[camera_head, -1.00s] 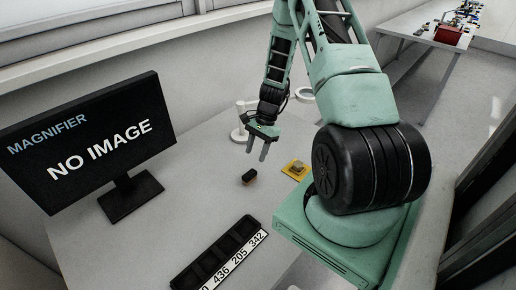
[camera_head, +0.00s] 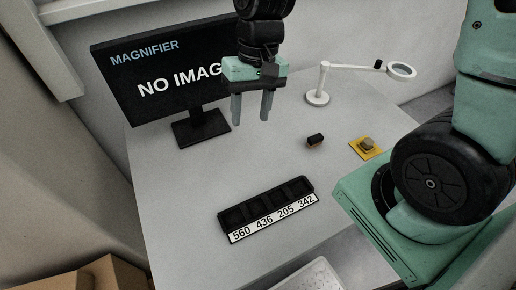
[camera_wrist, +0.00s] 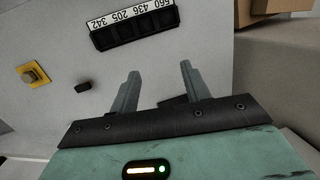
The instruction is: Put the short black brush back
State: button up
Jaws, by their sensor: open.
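The short black brush (camera_head: 315,140), a small dark block with a brownish lower edge, lies on the grey table right of centre in the head view. It also shows in the wrist view (camera_wrist: 83,87), left of the fingers. My gripper (camera_head: 252,108) is open and empty, held above the table in front of the monitor, to the left of the brush and apart from it. Its two fingers also show in the wrist view (camera_wrist: 157,85). A black tray (camera_head: 270,203) with several empty-looking compartments, labelled 560, 436, 205 and 342, lies nearer the front; it shows at the top of the wrist view (camera_wrist: 135,32).
A yellow pad with a greyish lump (camera_head: 367,148) lies right of the brush. A white magnifier lamp (camera_head: 318,97) stands behind. The monitor (camera_head: 165,85) stands back left. Cardboard boxes (camera_head: 105,274) are at lower left. The table (camera_head: 190,185) left of the tray is clear.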

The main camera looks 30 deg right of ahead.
jog(key=s+a+r+n, duration=0.2)
jog(key=s+a+n, duration=0.1)
jog(key=s, duration=0.3)
jog(key=s+a+r+n+t+h, duration=0.1)
jog(key=s+a+r+n, duration=0.1)
jog(key=s+n, duration=0.3)
jog(key=shift+s+a+r+n, duration=0.15)
jog(key=shift+s+a+n, duration=0.3)
jog(key=shift+s, duration=0.55)
notch_tip(320, 180, down, 4)
jog(key=b, duration=0.4)
